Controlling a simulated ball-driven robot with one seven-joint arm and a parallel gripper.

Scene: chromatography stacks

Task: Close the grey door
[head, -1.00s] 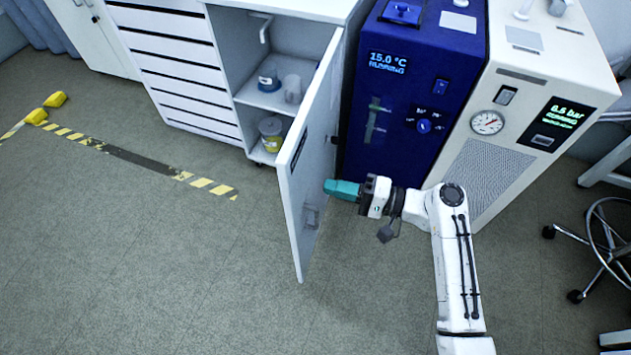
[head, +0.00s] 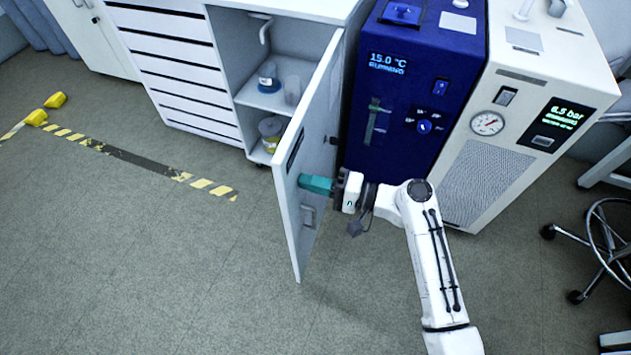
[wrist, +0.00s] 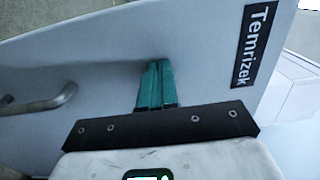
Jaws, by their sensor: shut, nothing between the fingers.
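The grey door (head: 298,225) stands open, swung out from the cabinet (head: 232,45) on the left of the blue unit. Its face toward my arm carries a bar handle and a black label. In the wrist view the door (wrist: 105,75) fills most of the picture, with the handle (wrist: 40,100) at left and the "Temrizek" label (wrist: 254,40) at upper right. My gripper (head: 302,183) has teal fingers, shut and empty. In the wrist view the fingertips (wrist: 158,64) are at the door's face, between handle and label. They appear to touch it; a tiny gap cannot be ruled out.
Bottles and a beaker stand on the open cabinet's shelves (head: 262,97). The blue unit (head: 415,110) and a white unit (head: 500,150) with a gauge stand right of the door.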

